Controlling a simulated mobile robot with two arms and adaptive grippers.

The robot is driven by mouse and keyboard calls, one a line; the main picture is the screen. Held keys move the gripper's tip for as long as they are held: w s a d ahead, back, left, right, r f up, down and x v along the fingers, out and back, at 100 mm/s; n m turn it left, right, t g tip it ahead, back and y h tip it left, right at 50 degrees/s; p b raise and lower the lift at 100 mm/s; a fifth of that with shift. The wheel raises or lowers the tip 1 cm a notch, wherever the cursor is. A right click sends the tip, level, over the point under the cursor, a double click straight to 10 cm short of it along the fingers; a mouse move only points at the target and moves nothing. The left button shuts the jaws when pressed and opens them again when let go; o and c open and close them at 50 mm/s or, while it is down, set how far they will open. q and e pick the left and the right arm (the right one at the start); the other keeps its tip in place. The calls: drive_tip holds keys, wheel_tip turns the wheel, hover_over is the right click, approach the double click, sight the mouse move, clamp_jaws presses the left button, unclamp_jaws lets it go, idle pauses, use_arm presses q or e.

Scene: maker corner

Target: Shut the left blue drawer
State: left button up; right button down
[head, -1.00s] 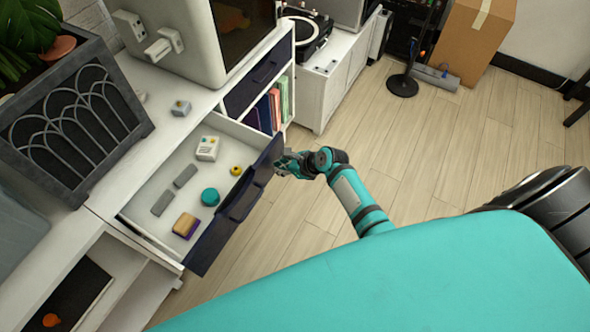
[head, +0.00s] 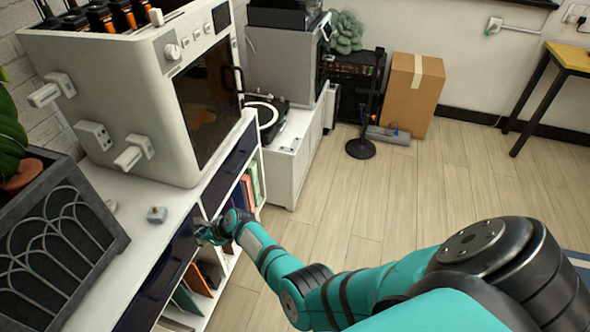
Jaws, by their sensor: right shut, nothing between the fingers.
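The left blue drawer (head: 160,275) is in the white cabinet at the lower left of the head view. Its dark navy front now looks flush with the cabinet, and its inside is hidden; the near end of the front is cut off by the picture's bottom edge. My right gripper (head: 203,234) is shut and empty at the right end of this front. It is against it or very close; I cannot tell which. My left gripper is not in view.
A second blue drawer (head: 240,152) to the right is shut. Books stand on open shelves below. The wooden floor (head: 400,195) to the right is clear.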

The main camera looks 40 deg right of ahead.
drive_tip(key=shift+w+a, duration=0.4)
drive_tip(key=shift+w, duration=0.15)
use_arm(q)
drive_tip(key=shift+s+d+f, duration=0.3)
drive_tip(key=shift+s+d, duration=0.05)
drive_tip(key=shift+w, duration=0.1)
use_arm(e)
drive_tip(key=shift+w+r, duration=0.1)
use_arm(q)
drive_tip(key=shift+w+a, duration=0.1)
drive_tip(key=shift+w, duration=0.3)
use_arm(e)
drive_tip(key=shift+a, duration=0.15)
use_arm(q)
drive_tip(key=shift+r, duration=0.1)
